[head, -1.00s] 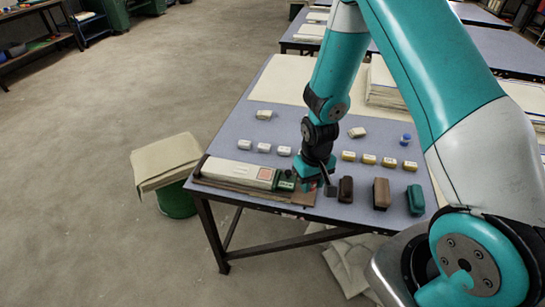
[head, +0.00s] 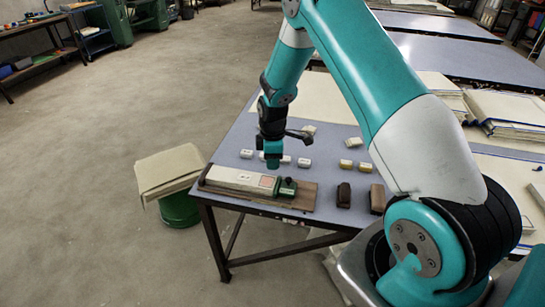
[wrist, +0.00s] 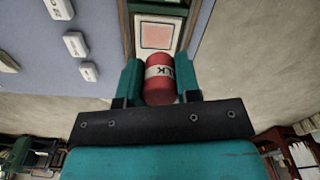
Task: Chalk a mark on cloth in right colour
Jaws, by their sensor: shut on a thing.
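My gripper (head: 272,163) is shut on a red chalk stick with a white paper band (wrist: 159,78). The chalk lies between the two teal fingers in the wrist view; part of the band's lettering shows. In the head view the gripper points down above the pale cloth strip (head: 235,178), near the strip's right part. The strip lies on a brown board (head: 305,197) at the table's front left. A pale red square (head: 267,181) is on the strip; it also shows in the wrist view (wrist: 157,37), just beyond the chalk. I cannot tell whether the chalk touches the strip.
A dark green block (head: 287,187) sits at the strip's right end. White labelled pieces (head: 304,162) and yellow ones (head: 346,163) lie behind. Brown blocks (head: 343,195) stand right of the board. A cloth-topped green bin (head: 180,208) stands left of the table.

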